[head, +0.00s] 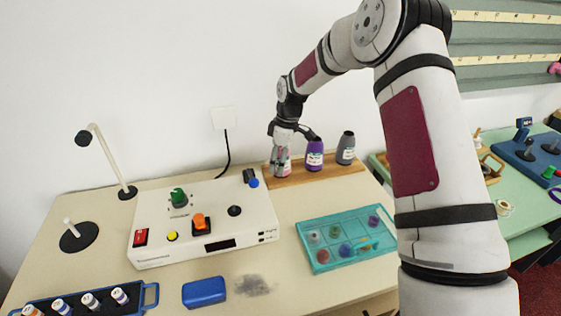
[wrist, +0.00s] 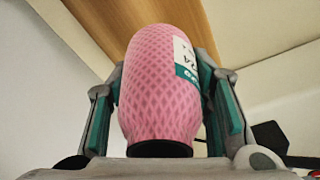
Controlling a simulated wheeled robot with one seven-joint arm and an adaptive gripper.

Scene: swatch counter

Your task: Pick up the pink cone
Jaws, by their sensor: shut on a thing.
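The pink cone (wrist: 158,90) fills the middle of the wrist view, with a diamond pattern, a white and teal label and a dark end toward the camera. The fingers of my gripper (wrist: 160,105) press on both its sides. In the head view my gripper (head: 282,153) is at the left end of the wooden rack (head: 298,179), shut around the pink cone (head: 281,167), which is partly hidden by the fingers. I cannot tell whether the cone's base is clear of the rack. A purple cone (head: 314,155) and a grey cone (head: 346,148) stand on the rack to the right.
A white control box (head: 155,252) with knobs stands left of the rack. A teal tray (head: 318,263) with several round wells lies in front. A blue block (head: 204,292), a blue vial rack (head: 150,297) and a lamp (head: 110,165) are also on the counter (head: 75,270).

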